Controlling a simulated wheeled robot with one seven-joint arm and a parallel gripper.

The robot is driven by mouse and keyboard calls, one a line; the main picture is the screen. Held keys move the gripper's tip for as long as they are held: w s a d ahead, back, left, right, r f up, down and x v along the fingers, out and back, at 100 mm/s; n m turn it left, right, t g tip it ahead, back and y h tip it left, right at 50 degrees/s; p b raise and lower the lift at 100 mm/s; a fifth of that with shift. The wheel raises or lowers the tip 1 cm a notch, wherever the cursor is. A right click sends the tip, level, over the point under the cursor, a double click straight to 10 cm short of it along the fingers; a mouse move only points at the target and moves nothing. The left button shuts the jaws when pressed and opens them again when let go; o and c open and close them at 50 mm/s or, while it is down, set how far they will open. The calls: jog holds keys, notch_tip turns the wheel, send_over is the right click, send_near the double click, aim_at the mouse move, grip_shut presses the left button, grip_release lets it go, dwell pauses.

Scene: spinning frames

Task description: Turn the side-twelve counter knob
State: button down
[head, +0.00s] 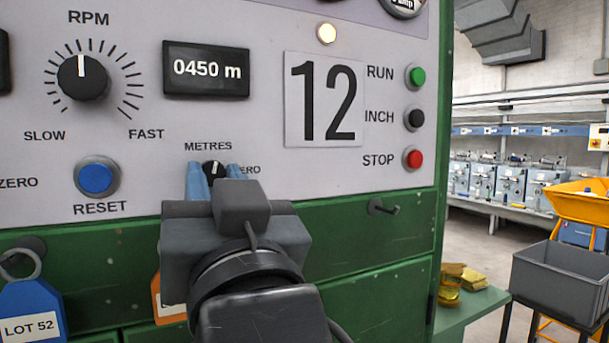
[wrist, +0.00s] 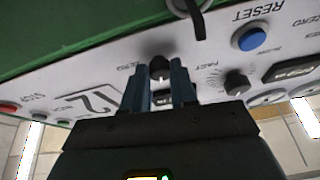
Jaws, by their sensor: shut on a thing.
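The counter knob (head: 214,169) is small and black with a white pointer line. It sits on the grey panel under the word METRES, beside the large 12 plate (head: 325,100). Its pointer stands nearly upright in the head view. My gripper (head: 212,173) has its two blue fingers on either side of the knob, shut on it. In the wrist view, which is turned over, the knob (wrist: 160,67) shows between the fingertips (wrist: 158,72). The gripper body hides the lower part of the knob in the head view. The counter display (head: 206,69) reads 0450 m.
A blue RESET button (head: 96,178) and RPM knob (head: 83,77) are to the left. Green RUN (head: 415,76), black INCH (head: 414,118) and red STOP (head: 413,159) buttons are to the right. A hook (head: 381,207) and a blue LOT 52 tag (head: 33,308) are on the green front below.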

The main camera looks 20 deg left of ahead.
jog(key=m+t+h, duration=0.1)
jog(key=m, duration=0.1)
jog(key=m+h, duration=0.1)
jog(key=m, duration=0.2)
jog(key=shift+s+a+f+t+b, duration=0.1)
jog(key=shift+s+a+t+b, duration=0.1)
jog(key=shift+t+b, duration=0.2)
jog(key=m+h+b, duration=0.1)
jog(key=m, duration=0.1)
jog(key=m+t+h+b, duration=0.1)
jog(key=m, duration=0.2)
jog(key=shift+s+m+h, duration=0.1)
jog(key=shift+m+h, duration=0.2)
jog(key=m+h+b, duration=0.1)
jog(key=m, duration=0.1)
jog(key=m+h+b, duration=0.1)
jog(key=m, duration=0.1)
jog(key=shift+a+r+m+b, duration=0.1)
jog(key=shift+r+m+b, duration=0.1)
jog(key=shift+m+b, duration=0.15)
jog(key=shift+s+r+m+h+b, duration=0.1)
jog(key=shift+m+h+b, duration=0.35)
jog(key=shift+m, duration=0.65)
jog(key=shift+r+m+h+b, duration=0.1)
jog(key=shift+m+h+b, duration=0.3)
jog(key=shift+m, duration=0.65)
jog(key=shift+g, duration=0.3)
jog(key=c, duration=0.9)
grip_release()
